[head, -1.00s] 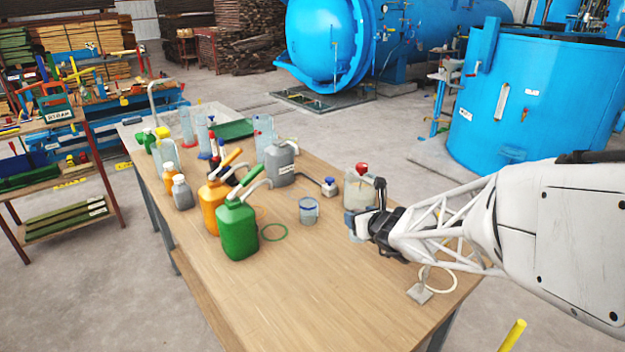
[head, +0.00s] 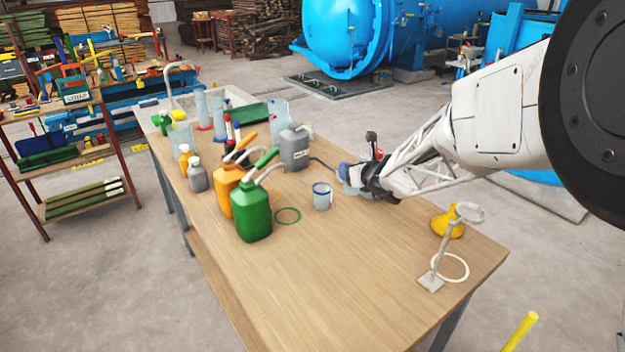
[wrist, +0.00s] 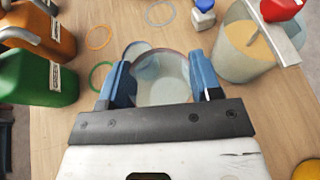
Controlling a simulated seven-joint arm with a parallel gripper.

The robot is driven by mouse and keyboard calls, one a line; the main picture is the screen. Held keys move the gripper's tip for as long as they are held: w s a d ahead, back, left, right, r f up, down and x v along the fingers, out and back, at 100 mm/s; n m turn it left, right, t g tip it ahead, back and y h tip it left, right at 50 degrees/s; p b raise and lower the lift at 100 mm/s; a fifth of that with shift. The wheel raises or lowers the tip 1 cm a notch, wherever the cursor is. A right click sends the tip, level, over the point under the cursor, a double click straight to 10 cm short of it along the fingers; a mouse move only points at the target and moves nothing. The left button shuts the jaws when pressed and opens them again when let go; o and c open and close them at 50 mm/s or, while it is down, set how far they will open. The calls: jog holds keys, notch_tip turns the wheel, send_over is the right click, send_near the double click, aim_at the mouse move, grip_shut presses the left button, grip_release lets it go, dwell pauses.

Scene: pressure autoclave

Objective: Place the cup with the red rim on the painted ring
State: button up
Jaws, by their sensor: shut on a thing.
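My gripper (wrist: 160,85) is shut on a clear cup with a reddish rim (wrist: 162,78), held between its blue fingers. In the head view my gripper (head: 353,180) is over the table's right half, and its fingers mostly hide that cup. A second clear cup, with a blue rim (head: 322,196), stands just left of the gripper; in the wrist view it is partly hidden behind the held cup.
A green jug (head: 251,212), an orange jug (head: 226,190) and a grey jug (head: 294,150) stand to the left. A yellow funnel (head: 447,224) stands by a stand (head: 433,280). The front table is clear.

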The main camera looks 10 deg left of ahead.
jog(key=shift+w+a+f+n+g+y, duration=0.25)
jog(key=shift+w+a+f+n+y, duration=0.1)
jog(key=shift+w+a, duration=2.6)
jog(key=shift+w+a+f+n+g+y, duration=0.35)
jog(key=shift+w+a, duration=1.85)
jog(key=shift+w, duration=1.45)
jog(key=shift+w+a+f+n+g+y, duration=0.2)
jog(key=shift+w+a+f+n, duration=0.15)
jog(key=shift+w+a, duration=2.6)
jog(key=shift+w+d+r, duration=0.1)
jog(key=shift+w+d, duration=0.25)
jog(key=shift+d, duration=0.05)
jog(key=shift+f, duration=2.05)
jog(key=shift+f, duration=0.1)
jog(key=shift+f, duration=1.9)
jog(key=shift+f, duration=0.1)
jog(key=o, duration=0.9)
